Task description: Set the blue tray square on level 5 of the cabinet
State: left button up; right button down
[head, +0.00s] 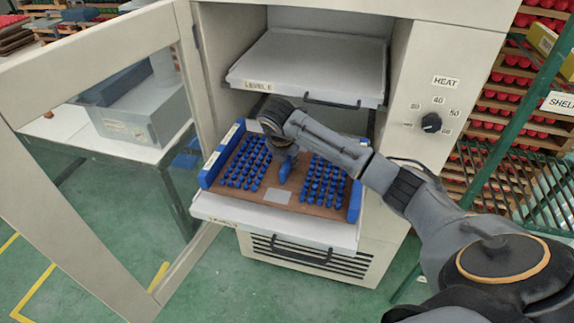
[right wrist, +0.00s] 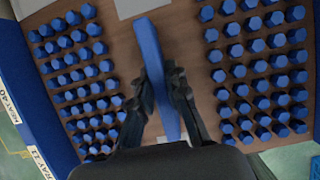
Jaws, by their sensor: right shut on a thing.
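The blue tray (head: 355,203) has blue end walls, a brown floor and rows of blue pegs. It is at a pulled-out lower shelf (head: 330,238) of the cabinet (head: 450,40), looking roughly in line with it. I cannot tell whether it rests fully on the shelf. My right gripper (head: 285,163) is shut on the tray's blue middle bar; in the right wrist view the fingers (right wrist: 160,85) straddle this bar (right wrist: 150,50). My forearm hides part of the tray's back. The lower shelf's label is too small to read. My left gripper is out of view.
An upper shelf (head: 310,65), its label perhaps reading level 6, sticks out above the tray and close to my wrist. The cabinet door (head: 90,170) stands open at left. A heat dial (head: 431,122) is at right. A green rack (head: 520,110) stands beyond.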

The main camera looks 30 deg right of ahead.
jog(key=shift+w+d+f, duration=0.25)
jog(key=shift+w+f, duration=0.55)
jog(key=shift+f, duration=0.05)
notch_tip(320, 180, down, 2)
jog(key=shift+f+p, duration=0.1)
jog(key=shift+p, duration=0.8)
jog(key=shift+f, duration=0.4)
jog(key=c, duration=1.3)
grip_release()
jog(key=shift+s+f, duration=0.1)
jog(key=shift+c, duration=0.2)
jog(key=b+v, duration=0.2)
jog(key=v, duration=1)
